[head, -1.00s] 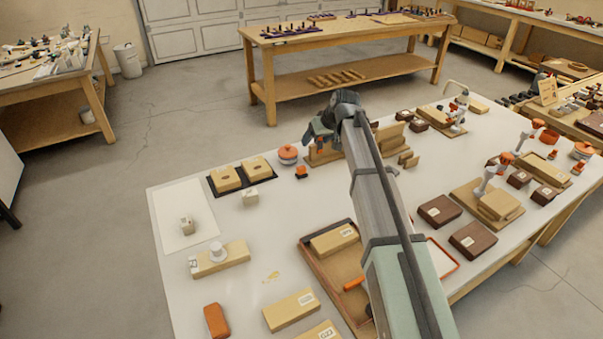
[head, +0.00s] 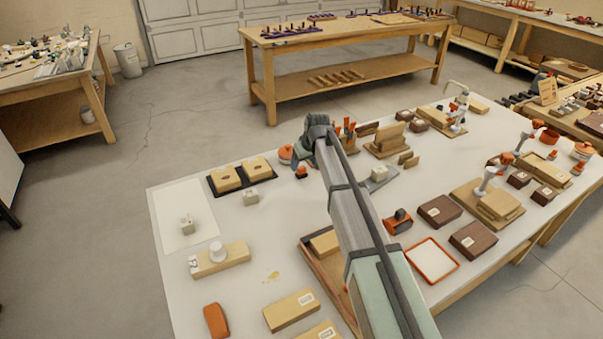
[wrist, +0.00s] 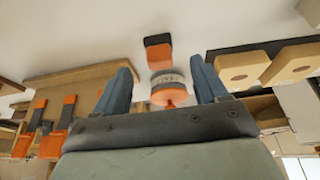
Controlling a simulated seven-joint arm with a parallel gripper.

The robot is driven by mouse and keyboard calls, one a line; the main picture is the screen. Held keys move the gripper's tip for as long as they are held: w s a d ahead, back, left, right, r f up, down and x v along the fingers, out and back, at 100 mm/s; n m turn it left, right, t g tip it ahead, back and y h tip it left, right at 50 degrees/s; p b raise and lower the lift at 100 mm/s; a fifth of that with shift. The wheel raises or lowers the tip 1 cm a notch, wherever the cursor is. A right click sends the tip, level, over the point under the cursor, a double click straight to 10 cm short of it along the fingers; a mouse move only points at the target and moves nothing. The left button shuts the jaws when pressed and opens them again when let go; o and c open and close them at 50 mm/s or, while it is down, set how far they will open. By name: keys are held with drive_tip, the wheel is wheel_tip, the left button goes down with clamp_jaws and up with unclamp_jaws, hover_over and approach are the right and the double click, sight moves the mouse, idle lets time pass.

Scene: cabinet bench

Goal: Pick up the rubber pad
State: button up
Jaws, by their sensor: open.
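My gripper (wrist: 160,66) is open and empty, with its two blue-grey fingers apart. In the head view it hangs over the back of the white bench (head: 290,230). In the wrist view a small block with a dark top and orange side (wrist: 158,52) lies just beyond the gap between the fingertips. A round white and orange jar (wrist: 168,88) shows between the fingers. In the head view an orange rounded block (head: 216,320) lies at the front left, far from my gripper. I cannot tell for certain which piece is the rubber pad.
A black tray with two wooden blocks (head: 212,184) sits left of my gripper, and also shows in the wrist view (wrist: 232,50). A wooden rack with orange-handled tools (wrist: 42,110) is on the other side. Brown boxes (head: 474,238) stand at right. The front left bench has clear patches.

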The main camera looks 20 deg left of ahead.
sight(302, 167)
drive_tip(key=shift+x, duration=2.7)
drive_tip(key=shift+w+a+r, duration=0.1)
drive_tip(key=shift+r, duration=0.05)
drive_tip(key=shift+c, duration=0.3)
drive_tip(key=c, duration=1.1)
